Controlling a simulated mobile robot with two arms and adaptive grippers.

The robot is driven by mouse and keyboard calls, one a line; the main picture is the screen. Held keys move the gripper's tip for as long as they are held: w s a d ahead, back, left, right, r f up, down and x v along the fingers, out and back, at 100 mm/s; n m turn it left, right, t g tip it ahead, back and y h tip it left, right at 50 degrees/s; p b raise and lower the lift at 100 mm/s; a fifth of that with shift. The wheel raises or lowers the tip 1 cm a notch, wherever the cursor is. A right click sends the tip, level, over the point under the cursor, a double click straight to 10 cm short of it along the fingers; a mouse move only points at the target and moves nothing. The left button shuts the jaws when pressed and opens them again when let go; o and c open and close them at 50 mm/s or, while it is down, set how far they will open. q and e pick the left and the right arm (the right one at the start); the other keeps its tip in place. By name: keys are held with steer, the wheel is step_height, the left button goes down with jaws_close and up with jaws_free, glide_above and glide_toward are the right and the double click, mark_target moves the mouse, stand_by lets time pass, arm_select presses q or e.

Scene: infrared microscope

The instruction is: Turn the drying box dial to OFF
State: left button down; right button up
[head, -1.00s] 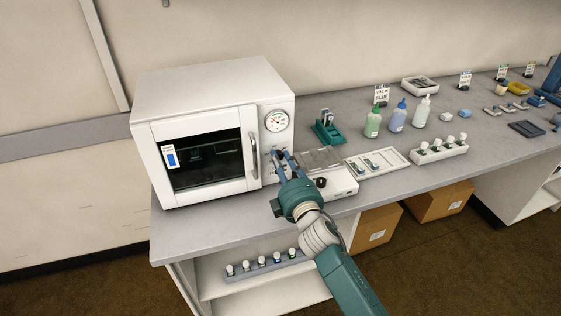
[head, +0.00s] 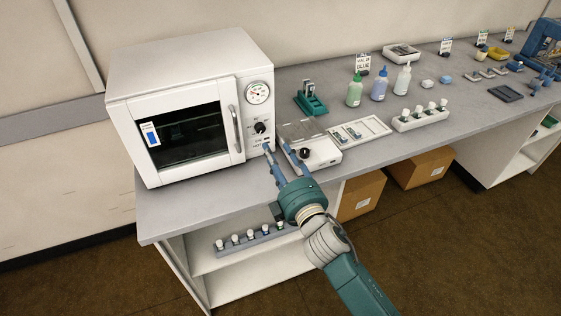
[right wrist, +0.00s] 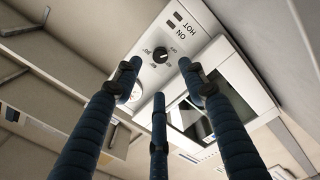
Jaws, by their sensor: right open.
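The drying box (head: 190,100) is a white oven-like cabinet with a dark window, standing at the left end of the bench. Its black dial (head: 260,127) is on the front panel, below a round gauge (head: 258,93). The dial also shows in the right wrist view (right wrist: 160,54), with small markings around it; I cannot tell its setting for sure. My right gripper (head: 277,150) is open and empty, below and in front of the dial and apart from it. In the right wrist view its fingers (right wrist: 159,78) spread below the dial. My left gripper is not in view.
A white device with a black knob (head: 305,152) stands right of the box, close to my right fingers. A green holder (head: 310,99), bottles (head: 355,91) and a vial rack (head: 420,118) stand farther right. A shelf with a vial rack (head: 250,240) lies below.

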steer(key=shift+v, duration=1.2)
steer(key=v, duration=0.7)
steer(key=shift+p, duration=0.3)
